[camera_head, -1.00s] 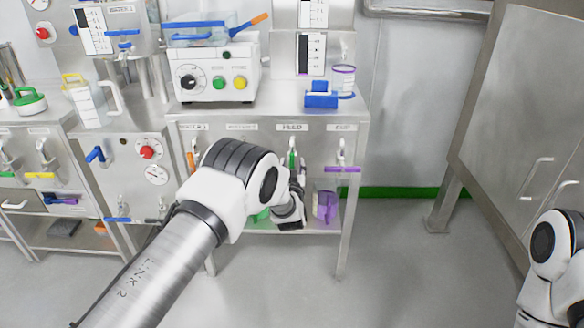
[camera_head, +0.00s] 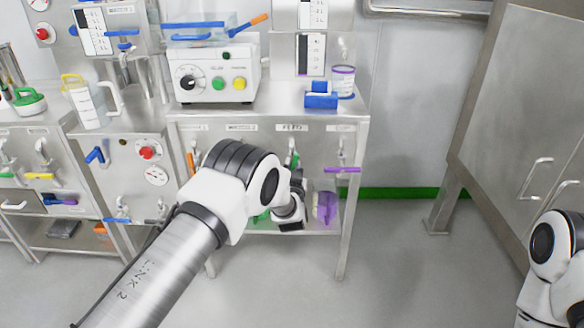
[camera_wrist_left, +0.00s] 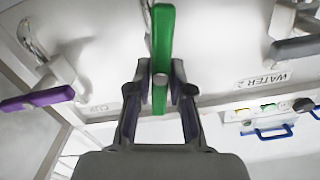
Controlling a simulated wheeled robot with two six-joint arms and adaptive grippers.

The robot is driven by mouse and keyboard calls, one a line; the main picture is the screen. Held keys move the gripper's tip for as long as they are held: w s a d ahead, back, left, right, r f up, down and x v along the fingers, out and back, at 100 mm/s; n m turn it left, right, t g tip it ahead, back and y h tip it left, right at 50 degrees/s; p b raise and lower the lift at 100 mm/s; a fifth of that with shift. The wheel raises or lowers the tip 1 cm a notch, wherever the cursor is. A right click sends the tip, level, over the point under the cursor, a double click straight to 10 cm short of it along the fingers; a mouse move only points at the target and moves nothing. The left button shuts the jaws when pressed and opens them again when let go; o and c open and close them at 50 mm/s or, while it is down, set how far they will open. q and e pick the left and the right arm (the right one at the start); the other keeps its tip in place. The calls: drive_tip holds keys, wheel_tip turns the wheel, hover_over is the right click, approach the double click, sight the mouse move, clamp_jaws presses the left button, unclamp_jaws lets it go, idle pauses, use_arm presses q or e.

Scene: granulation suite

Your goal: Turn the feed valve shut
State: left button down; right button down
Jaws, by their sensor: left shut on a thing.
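The feed valve's green handle (camera_head: 293,160) shows in the head view below the FEED label (camera_head: 291,128) on the steel bench front. My left arm hides part of it. In the left wrist view the green handle (camera_wrist_left: 163,42) runs lengthwise between the fingers of my left gripper (camera_wrist_left: 160,88), its broad end reaching past the fingertips. The gripper is shut on it. In the head view my left gripper (camera_head: 297,185) is partly hidden by its own wrist. My right arm shows at the right edge; its gripper is out of view.
A purple-handled valve (camera_head: 342,169) is just right of the feed valve; its handle lies level. A valve by the WATER label (camera_wrist_left: 265,80) is on the other side. A purple container (camera_head: 325,207) stands on the lower shelf. Floor to the right is clear.

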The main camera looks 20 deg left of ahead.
use_arm(q)
drive_tip(key=m, duration=0.3)
drive_tip(key=shift+w+d+m, duration=0.1)
drive_tip(key=shift+d+m, duration=0.05)
drive_tip(key=shift+m, duration=0.15)
drive_tip(key=m, duration=0.3)
drive_tip(key=shift+d+f+m, duration=0.15)
drive_tip(key=shift+m, duration=0.15)
drive_tip(key=m, duration=0.3)
drive_tip(key=shift+d+f+m+b, duration=0.1)
drive_tip(key=shift+f+m+b, duration=0.05)
drive_tip(key=shift+m+b, duration=0.25)
drive_tip(key=shift+f+m, duration=0.15)
drive_tip(key=shift+m, duration=1.75)
drive_tip(key=c, duration=1)
unclamp_jaws()
drive_tip(key=shift+c, duration=0.2)
